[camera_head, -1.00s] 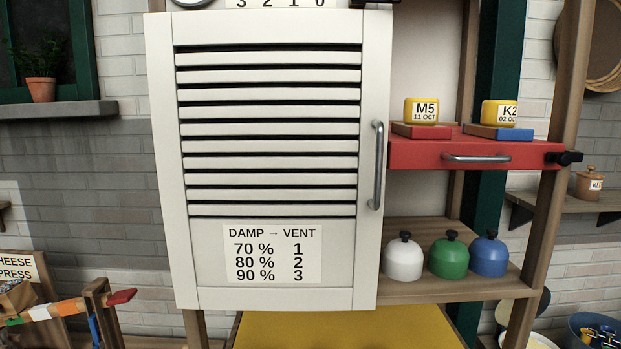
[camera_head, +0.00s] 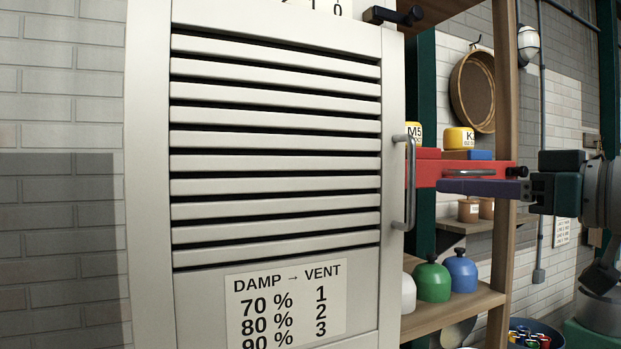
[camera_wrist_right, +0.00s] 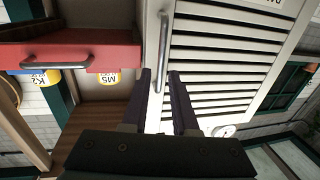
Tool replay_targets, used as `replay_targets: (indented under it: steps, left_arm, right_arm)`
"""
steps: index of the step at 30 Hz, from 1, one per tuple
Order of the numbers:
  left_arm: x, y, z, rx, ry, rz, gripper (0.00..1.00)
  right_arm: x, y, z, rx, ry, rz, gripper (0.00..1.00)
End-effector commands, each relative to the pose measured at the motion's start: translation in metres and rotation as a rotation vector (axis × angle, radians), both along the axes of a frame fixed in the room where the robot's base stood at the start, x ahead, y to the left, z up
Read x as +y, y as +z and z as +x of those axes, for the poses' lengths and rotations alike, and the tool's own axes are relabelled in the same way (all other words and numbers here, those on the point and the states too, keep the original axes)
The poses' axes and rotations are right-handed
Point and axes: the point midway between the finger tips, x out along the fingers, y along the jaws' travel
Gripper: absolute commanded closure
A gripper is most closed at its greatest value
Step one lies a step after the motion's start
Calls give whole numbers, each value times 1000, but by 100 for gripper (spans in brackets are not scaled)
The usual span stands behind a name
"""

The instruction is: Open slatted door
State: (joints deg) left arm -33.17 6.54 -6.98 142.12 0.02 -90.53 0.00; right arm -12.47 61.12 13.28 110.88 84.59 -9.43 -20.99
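The cream slatted door (camera_head: 275,180) fills the middle of the head view and looks shut. Its vertical metal handle (camera_head: 409,182) is on the door's right edge. My right gripper (camera_head: 440,186) comes in from the right, with purple fingers pointing at the handle and a small gap left of the tips. In the right wrist view the gripper's fingers (camera_wrist_right: 158,76) are apart, with nothing gripped. The handle (camera_wrist_right: 164,45) lies ahead, its lower end in line with the space between the fingertips. The slatted door (camera_wrist_right: 235,60) shows there on the right. My left gripper is not in view.
Green (camera_head: 432,284) and blue (camera_head: 461,272) domes stand on the shelf below. Brick wall is on the left.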

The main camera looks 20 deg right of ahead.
Motion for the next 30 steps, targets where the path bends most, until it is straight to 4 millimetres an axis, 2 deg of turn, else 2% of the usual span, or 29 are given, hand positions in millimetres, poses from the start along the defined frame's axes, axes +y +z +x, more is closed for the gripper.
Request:
replay_targets:
  steps: [1, 18, 30]
  left_arm:
    - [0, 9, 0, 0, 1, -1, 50]
    - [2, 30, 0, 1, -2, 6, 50]
    - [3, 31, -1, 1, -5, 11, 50]
  right_arm:
    - [2, 6, 6, -3, 1, -1, 73]
    - [19, 1, 67, 1, 0, 3, 73]
    - [22, -1, 75, 3, 2, -1, 73]
